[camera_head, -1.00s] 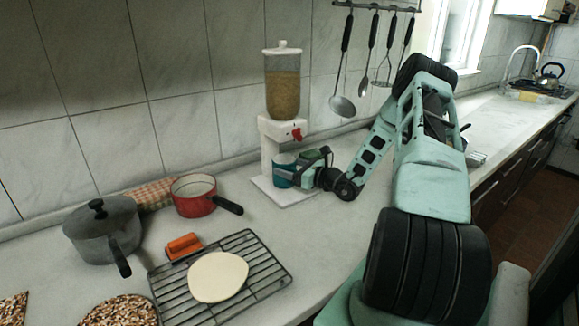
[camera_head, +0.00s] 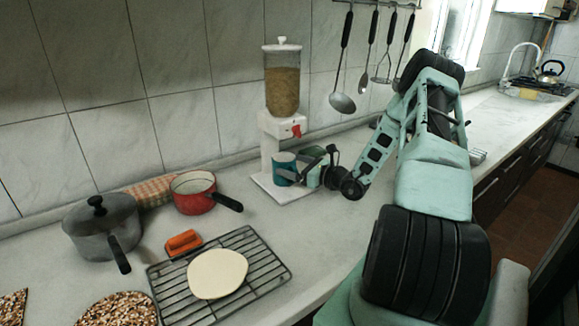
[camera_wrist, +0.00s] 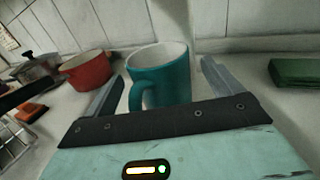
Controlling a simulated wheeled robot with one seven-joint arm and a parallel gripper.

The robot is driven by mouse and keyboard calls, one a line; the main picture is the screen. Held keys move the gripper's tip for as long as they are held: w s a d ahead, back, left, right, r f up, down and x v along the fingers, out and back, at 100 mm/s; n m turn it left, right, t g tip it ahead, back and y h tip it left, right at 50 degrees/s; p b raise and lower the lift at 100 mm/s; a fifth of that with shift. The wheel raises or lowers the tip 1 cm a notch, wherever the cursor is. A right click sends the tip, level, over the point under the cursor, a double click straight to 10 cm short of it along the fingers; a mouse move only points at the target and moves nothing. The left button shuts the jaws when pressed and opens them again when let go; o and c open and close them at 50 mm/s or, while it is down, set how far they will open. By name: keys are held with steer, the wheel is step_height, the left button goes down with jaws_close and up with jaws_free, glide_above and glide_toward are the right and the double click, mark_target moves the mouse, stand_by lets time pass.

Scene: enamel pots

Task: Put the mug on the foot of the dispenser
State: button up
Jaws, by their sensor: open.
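The teal mug (camera_head: 283,168) stands upright on the white foot (camera_head: 264,184) of the dispenser (camera_head: 282,92), below the red tap and in front of the column. It also shows in the wrist view (camera_wrist: 165,78), with its handle toward my gripper and to the left. My gripper (camera_head: 309,166) is at the mug's right side in the head view. In the wrist view my gripper (camera_wrist: 162,72) is open, one finger on each side of the mug, with a gap visible at the right finger. The mug's underside is hidden.
A red saucepan (camera_head: 194,196), a grey lidded pot (camera_head: 101,230), an orange block (camera_head: 183,242) and a wire rack (camera_head: 262,270) with a flat dough round are left of the dispenser. A green object (camera_wrist: 293,75) lies at right in the wrist view. Utensils hang behind.

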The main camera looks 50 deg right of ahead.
steer(key=s, duration=0.3)
steer(key=s+d+b, duration=0.1)
steer(key=s, duration=0.2)
steer(key=s+b, duration=0.1)
steer(key=s, duration=0.3)
steer(key=shift+d, duration=0.25)
steer(key=shift+s, duration=0.1)
